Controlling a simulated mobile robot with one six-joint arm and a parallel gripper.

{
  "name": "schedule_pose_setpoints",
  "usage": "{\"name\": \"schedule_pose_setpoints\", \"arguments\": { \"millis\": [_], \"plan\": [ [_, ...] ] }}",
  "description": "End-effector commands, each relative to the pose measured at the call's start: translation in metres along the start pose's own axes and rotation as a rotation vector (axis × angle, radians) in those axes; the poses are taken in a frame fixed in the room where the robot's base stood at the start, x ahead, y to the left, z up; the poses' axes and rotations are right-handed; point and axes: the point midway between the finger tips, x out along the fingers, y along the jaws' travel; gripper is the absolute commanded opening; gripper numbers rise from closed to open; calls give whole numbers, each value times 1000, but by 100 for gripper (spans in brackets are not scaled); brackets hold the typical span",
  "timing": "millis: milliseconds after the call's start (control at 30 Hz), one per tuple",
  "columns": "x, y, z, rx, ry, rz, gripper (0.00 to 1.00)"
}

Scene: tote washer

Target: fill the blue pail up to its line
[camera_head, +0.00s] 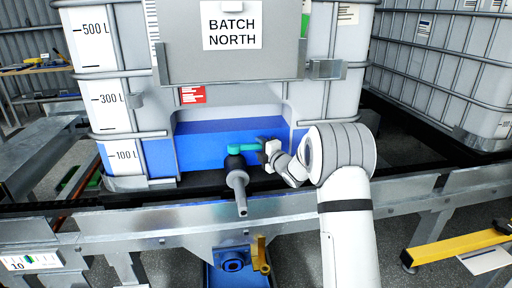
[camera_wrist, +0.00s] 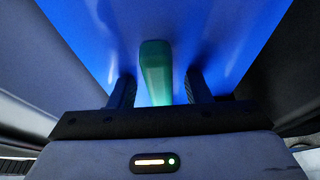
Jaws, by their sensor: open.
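A green valve handle (camera_head: 242,149) sits on the outlet of the large tote (camera_head: 132,85) labelled "BATCH NORTH". A grey spout (camera_head: 238,192) below it points down and forward; no stream shows from it. My gripper (camera_head: 266,148) is at the handle's right end. In the wrist view, my gripper (camera_wrist: 158,88) is open, with the green handle (camera_wrist: 156,72) between its fingers and gaps on both sides. A blue object (camera_head: 213,279) shows at the bottom edge below the spout; I cannot tell whether it is the pail. No fill line is visible.
A metal rail (camera_head: 130,229) runs in front of the tote. A blue fitting (camera_head: 232,262) with a yellow lever (camera_head: 261,254) hangs below it. A yellow bar (camera_head: 455,249) is at the lower right. Another tote (camera_head: 440,70) stands at the right.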

Motion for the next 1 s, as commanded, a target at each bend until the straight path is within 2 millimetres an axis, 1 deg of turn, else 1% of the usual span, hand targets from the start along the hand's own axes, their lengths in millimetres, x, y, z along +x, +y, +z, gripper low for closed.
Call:
{"name": "schedule_pose_setpoints", "arguments": {
  "millis": [67, 167, 500, 600, 733, 1000],
  "plan": [
    [-1, 0, 0, 0, 0, 0, 44],
    [-7, 0, 0, 0, -1, -1, 44],
    [-62, 0, 1, 1, -3, 0, 44],
    [-72, 0, 1, 0, -1, -1, 44],
    [-78, 0, -1, -1, 1, 0, 44],
    [-78, 0, -1, 0, 1, 0, 44]
  ]
}}
